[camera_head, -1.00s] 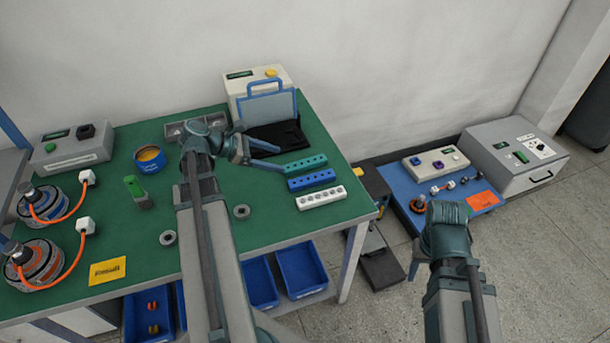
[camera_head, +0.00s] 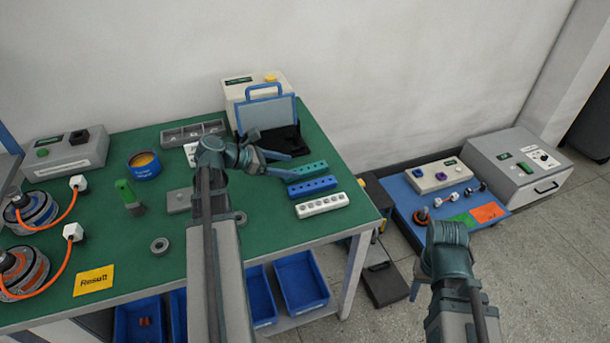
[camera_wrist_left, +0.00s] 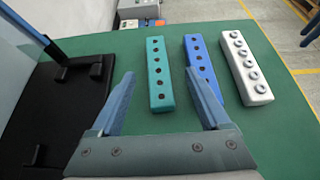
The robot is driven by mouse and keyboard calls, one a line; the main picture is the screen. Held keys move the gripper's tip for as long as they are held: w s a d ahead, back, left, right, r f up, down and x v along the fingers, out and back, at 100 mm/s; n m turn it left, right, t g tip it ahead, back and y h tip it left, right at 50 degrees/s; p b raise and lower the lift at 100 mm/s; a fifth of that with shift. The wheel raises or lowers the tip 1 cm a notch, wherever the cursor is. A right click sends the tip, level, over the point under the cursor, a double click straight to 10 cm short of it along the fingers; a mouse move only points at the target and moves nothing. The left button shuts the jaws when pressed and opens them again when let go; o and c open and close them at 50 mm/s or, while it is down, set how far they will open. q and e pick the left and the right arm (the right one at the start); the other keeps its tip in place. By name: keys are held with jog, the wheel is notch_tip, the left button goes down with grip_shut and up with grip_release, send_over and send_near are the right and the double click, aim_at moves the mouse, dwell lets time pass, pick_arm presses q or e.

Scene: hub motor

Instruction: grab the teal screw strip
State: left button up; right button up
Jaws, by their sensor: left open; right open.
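The teal screw strip (camera_head: 305,169) lies on the green table, beyond the blue strip (camera_head: 312,186) and the white strip (camera_head: 322,204). In the left wrist view the teal strip (camera_wrist_left: 159,74) lies between and ahead of my open fingertips, with dark holes along its top. The blue strip (camera_wrist_left: 202,72) and white strip (camera_wrist_left: 245,68) are to its right. My left gripper (camera_head: 283,164) is open and empty, just left of the strips; it also shows in the left wrist view (camera_wrist_left: 160,88).
A black stand with a blue-framed panel (camera_head: 268,115) is close behind my left gripper; its black base (camera_wrist_left: 62,105) is left of the fingers. A grey divided tray (camera_head: 192,132), a blue tin (camera_head: 144,164) and a green-handled tool (camera_head: 128,196) are further left.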

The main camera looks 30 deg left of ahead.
aim_at(301, 169)
pick_arm(q)
jog(key=shift+a+f+b+x, duration=0.15)
jog(key=shift+b+x, duration=0.6)
jog(key=shift+x, duration=0.5)
jog(key=shift+a+f+b+x, duration=0.1)
jog(key=shift+f+b+x, duration=0.1)
jog(key=shift+b+x, duration=0.8)
jog(key=shift+w+d+f, duration=0.1)
jog(key=shift+w+d, duration=0.2)
jog(key=shift+p, duration=0.3)
grip_shut()
